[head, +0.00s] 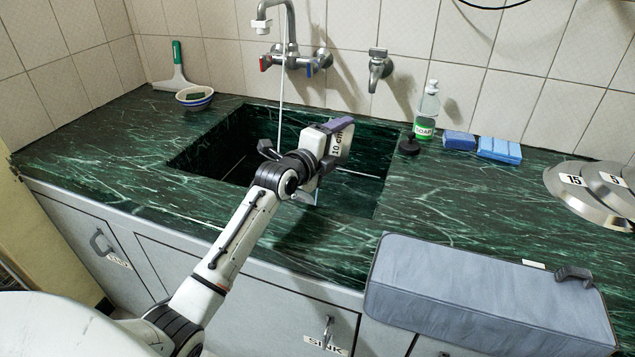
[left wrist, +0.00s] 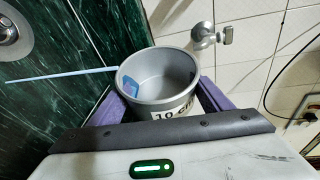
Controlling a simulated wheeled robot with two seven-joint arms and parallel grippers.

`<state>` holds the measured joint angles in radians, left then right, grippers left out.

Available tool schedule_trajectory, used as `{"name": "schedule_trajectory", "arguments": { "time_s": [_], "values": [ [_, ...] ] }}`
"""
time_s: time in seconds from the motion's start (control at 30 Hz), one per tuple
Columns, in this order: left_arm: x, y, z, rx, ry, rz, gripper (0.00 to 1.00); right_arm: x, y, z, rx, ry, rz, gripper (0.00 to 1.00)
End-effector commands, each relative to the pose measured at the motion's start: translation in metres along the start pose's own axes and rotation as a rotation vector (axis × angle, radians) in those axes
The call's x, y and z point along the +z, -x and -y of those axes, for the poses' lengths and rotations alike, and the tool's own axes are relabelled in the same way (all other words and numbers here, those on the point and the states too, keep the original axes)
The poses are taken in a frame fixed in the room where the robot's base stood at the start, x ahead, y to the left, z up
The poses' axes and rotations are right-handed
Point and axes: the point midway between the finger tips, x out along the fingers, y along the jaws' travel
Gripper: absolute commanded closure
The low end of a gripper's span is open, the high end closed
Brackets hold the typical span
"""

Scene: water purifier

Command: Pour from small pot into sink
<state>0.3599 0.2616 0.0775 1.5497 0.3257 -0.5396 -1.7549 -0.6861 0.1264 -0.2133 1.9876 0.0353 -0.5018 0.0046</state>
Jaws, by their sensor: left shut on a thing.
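A small grey pot (head: 341,145) with a "10 cm" label is tilted on its side over the sink (head: 215,160) in the head view. My left gripper (head: 325,150) is shut on it. In the left wrist view its purple fingers stand on either side of the pot (left wrist: 160,101), whose round mouth shows. A pale blue patch (left wrist: 130,86) lies inside the pot; I cannot tell whether it is water. A whitish streak shows just below the pot in the head view. My right gripper is not in view.
A thin water stream (head: 282,95) falls from the tap (head: 290,45) left of the pot. A bowl (head: 194,98) and squeegee (head: 177,75) stand left; a soap bottle (head: 427,110), sponges (head: 499,150) and lids (head: 575,195) right. A grey padded box (head: 480,300) is at front right.

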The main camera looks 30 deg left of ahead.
Motion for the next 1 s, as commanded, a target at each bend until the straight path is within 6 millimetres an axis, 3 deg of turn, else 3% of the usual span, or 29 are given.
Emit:
{"name": "schedule_trajectory", "arguments": {
  "time_s": [0.83, 1.0],
  "values": [
    [0.004, 0.002, 0.004, -0.036, 0.08, -0.011, 0.59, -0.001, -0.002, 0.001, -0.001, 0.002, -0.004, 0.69],
    [-0.024, -0.009, -0.002, 0.064, -0.158, 0.019, 0.59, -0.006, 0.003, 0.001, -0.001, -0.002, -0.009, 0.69]
  ]
}}
